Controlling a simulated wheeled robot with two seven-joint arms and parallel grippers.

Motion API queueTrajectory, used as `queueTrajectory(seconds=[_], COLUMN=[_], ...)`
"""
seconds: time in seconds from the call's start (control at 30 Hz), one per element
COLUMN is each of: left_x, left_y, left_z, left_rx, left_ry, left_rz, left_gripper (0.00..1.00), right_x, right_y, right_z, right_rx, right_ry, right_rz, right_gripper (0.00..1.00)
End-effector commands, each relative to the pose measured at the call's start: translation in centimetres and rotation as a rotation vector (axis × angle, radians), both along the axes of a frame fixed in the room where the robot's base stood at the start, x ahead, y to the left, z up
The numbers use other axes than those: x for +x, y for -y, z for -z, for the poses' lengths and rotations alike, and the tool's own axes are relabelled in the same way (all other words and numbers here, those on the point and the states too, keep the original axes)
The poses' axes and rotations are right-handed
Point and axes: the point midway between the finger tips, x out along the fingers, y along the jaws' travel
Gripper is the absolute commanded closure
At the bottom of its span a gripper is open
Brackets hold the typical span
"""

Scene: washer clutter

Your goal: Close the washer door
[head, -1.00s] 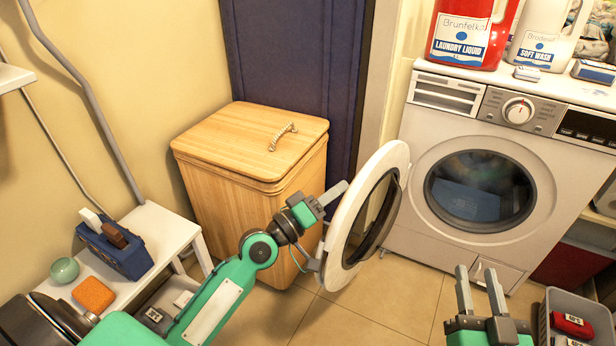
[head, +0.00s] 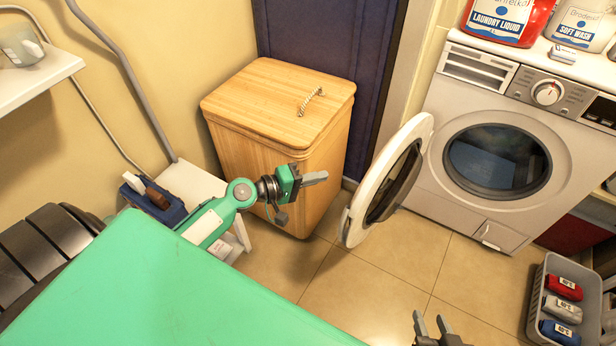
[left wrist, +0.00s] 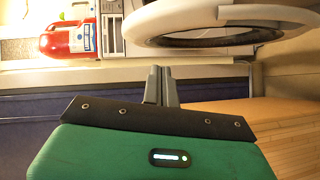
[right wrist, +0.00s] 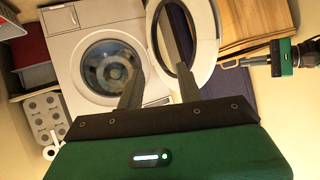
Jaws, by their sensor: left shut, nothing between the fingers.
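The washer (head: 470,190) stands at the right against the wall. Its round door (head: 392,185) has a white rim and dark glass and is swung wide open to the left of the drum opening (head: 497,161). My left gripper (head: 318,178) is shut and empty, left of the door and apart from it, in front of the wooden hamper. In the left wrist view the door (left wrist: 215,22) is beyond the closed fingers (left wrist: 160,85). My right gripper (head: 432,328) is open and empty, low in front of the washer; the right wrist view also shows the door (right wrist: 205,40).
A wooden hamper (head: 280,110) stands behind my left gripper. A grey basket (head: 540,300) with labelled rolled cloths is at the lower right. A red detergent bottle (head: 505,22) sits on the washer. Tiled floor (head: 370,275) is clear before the door.

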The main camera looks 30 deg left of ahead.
Motion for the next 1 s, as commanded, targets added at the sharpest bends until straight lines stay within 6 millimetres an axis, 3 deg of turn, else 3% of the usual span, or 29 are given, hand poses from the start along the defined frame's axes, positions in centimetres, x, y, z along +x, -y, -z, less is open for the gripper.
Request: queueTrajectory(seconds=[0.3, 0.6, 1.0], left_x=[4.4, 4.5, 4.5], left_y=[3.8, 6.9, 7.1], left_z=[0.7, 1.5, 1.5], left_rx=[-0.003, 0.0, 0.001], left_ry=[0.002, 0.0, 0.001], left_rz=[0.0, -0.001, -0.001], left_gripper=[1.0, 1.0, 1.0], right_x=[-0.2, -0.4, -0.4], right_y=[0.7, 1.5, 1.6], right_z=[0.0, 0.1, 0.1], right_rx=[-0.028, -0.058, -0.06], right_ry=[-0.045, -0.097, -0.101], right_rz=[0.003, 0.011, 0.011], right_gripper=[0.64, 0.64, 0.64])
